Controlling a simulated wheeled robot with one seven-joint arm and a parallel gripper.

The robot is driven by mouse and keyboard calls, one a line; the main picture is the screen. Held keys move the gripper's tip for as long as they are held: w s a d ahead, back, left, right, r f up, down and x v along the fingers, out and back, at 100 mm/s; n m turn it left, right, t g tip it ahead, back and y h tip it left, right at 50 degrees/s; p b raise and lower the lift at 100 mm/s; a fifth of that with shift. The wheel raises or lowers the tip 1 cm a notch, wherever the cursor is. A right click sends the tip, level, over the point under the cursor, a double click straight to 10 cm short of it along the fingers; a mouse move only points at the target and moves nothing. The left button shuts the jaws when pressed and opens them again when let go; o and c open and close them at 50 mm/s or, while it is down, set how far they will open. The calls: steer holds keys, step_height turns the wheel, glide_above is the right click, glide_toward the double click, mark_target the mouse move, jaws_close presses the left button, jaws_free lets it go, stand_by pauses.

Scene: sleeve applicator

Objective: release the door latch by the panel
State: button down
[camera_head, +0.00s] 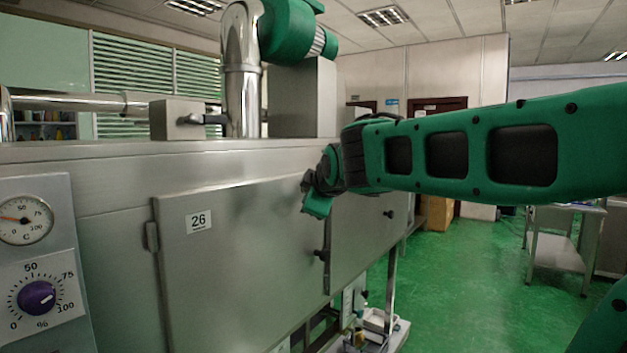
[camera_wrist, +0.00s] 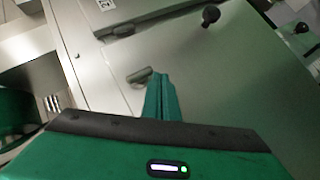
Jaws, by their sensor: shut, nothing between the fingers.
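In the head view, a grey metal door (camera_head: 235,265) marked 26 is closed on the machine's front. A small grey fitting (camera_head: 152,237) sits on its left edge, beside the panel (camera_head: 30,265); I cannot tell whether it is a latch or a hinge. A black knob (camera_head: 319,255) sits near the door's right edge. My gripper (camera_head: 317,204) is at the door's upper right, away from the panel. In the wrist view, my shut, empty fingers (camera_wrist: 161,94) point toward a short metal fitting (camera_wrist: 140,75); contact is unclear. A black knob (camera_wrist: 210,15) shows beyond.
A second door (camera_head: 362,228) with its own black knob (camera_head: 389,213) is to the right. The panel carries a gauge (camera_head: 25,221) and a purple dial (camera_head: 38,298). A steel table (camera_head: 565,225) stands at the right. Green floor (camera_head: 470,270) between is clear.

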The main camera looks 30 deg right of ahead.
steer(key=shift+d+f, duration=0.1)
steer(key=shift+f, duration=0.05)
stand_by(0.4)
steer(key=s+a, duration=0.7)
steer(key=s, duration=0.3)
steer(key=shift+s+a, duration=0.3)
steer(key=shift+a, duration=0.1)
